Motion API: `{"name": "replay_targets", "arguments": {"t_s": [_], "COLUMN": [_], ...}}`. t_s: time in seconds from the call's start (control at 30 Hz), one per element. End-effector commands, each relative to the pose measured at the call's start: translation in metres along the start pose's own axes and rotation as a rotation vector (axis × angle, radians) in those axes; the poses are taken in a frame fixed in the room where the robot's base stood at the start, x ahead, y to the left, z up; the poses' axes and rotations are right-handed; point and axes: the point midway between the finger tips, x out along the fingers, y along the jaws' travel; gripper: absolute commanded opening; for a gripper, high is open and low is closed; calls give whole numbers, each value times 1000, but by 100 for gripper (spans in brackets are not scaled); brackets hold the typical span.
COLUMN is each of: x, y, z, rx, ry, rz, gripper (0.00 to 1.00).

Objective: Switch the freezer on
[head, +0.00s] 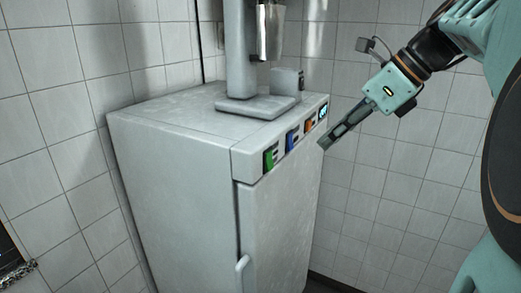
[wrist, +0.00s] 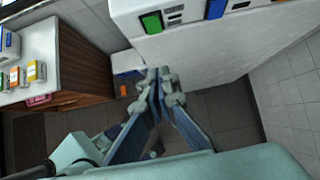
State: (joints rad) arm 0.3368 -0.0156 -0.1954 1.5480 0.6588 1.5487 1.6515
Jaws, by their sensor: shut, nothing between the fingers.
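The freezer (head: 280,205) is a pale upright cabinet with a control panel along its top front edge. The panel has a green switch (head: 269,159), a blue switch (head: 292,140), an orange switch (head: 309,126) and a small lit cyan display (head: 323,111). My gripper (head: 323,145) is shut and empty, just in front of the panel's right end in the head view. In the wrist view, my fingertips (wrist: 160,76) are together below the green switch (wrist: 152,22) and blue switch (wrist: 216,9). They look apart from the panel; the exact gap is unclear.
A grey machine (head: 255,104) stands on the freezer top. The freezer door handle (head: 242,272) is below the panel. In the wrist view, a wooden counter (wrist: 82,70) with colourful packs (wrist: 36,71) stands left. Tiled walls are behind and right; floor in front looks clear.

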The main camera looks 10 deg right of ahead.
Motion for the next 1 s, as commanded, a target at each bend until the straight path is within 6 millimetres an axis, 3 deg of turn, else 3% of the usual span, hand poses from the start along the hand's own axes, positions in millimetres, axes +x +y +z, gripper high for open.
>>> {"name": "replay_targets", "arguments": {"t_s": [0.17, 0.6, 0.8, 1.0], "x": [12, 101, 119, 127], "y": [0, 0, -1, -1], "z": [-1, 0, 21, 28], "rx": [15, 12, 11, 11], "ry": [2, 2, 2, 1], "rz": [1, 3, 1, -2], "gripper": [0, 0, 0, 0]}}
